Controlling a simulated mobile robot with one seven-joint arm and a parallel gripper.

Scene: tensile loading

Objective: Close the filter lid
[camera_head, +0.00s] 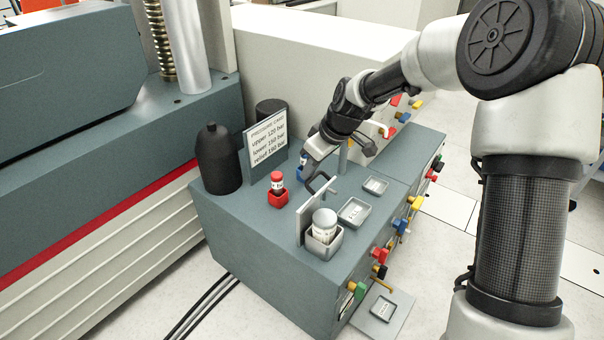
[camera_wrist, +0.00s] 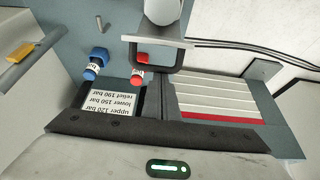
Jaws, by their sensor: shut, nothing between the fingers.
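The filter lid (camera_head: 312,211) is a pale panel standing upright, open, beside the square filter housing (camera_head: 334,246). A white filter canister (camera_head: 324,224) sits in the housing, with its top uncovered. The lid has a dark loop handle (camera_head: 318,182) facing my gripper. In the wrist view the lid (camera_wrist: 184,42) is seen nearly edge-on, with its handle (camera_wrist: 181,58) below it. My gripper (camera_wrist: 154,84) is shut and empty, with its fingers close to the handle. I cannot tell whether they touch it.
A red-capped bottle (camera_head: 277,184) in a red holder and a blue bottle (camera_wrist: 95,64) stand nearby. A pressure card (camera_head: 267,146) and a black bottle (camera_head: 218,160) stand behind. Small trays (camera_head: 354,211) lie right of the lid. Coloured valve handles (camera_head: 381,254) line the bench's side.

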